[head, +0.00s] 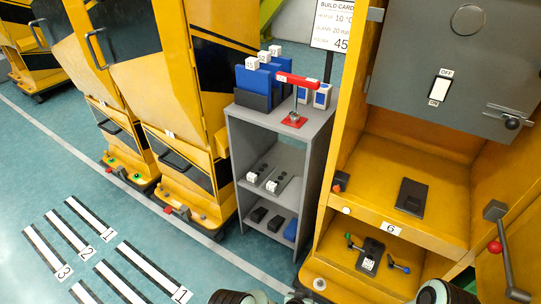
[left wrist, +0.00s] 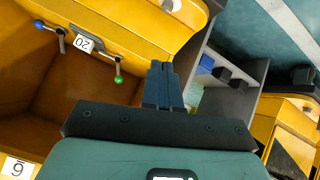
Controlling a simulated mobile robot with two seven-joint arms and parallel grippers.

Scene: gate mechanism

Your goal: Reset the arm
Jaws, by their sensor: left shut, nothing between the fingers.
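My left gripper (left wrist: 163,85) shows in the left wrist view with its two dark fingers together and nothing between them. It points toward the edge of the yellow cabinet (left wrist: 135,30), with the grey shelf unit (left wrist: 230,98) just beyond to the right. I cannot tell whether the fingertips touch anything. In the head view only rounded parts of my arms show at the bottom edge; the left fingers are not clear there. My right gripper is not visible. No separate object named as the arm can be singled out.
The yellow cabinet (head: 346,160) at right has a grey panel with a switch (head: 440,88), a crank with a red knob (head: 495,246), and a lower lever block (head: 371,256) with green and blue ends. The grey shelf (head: 306,150) carries a red bar (head: 298,80). Open floor lies left.

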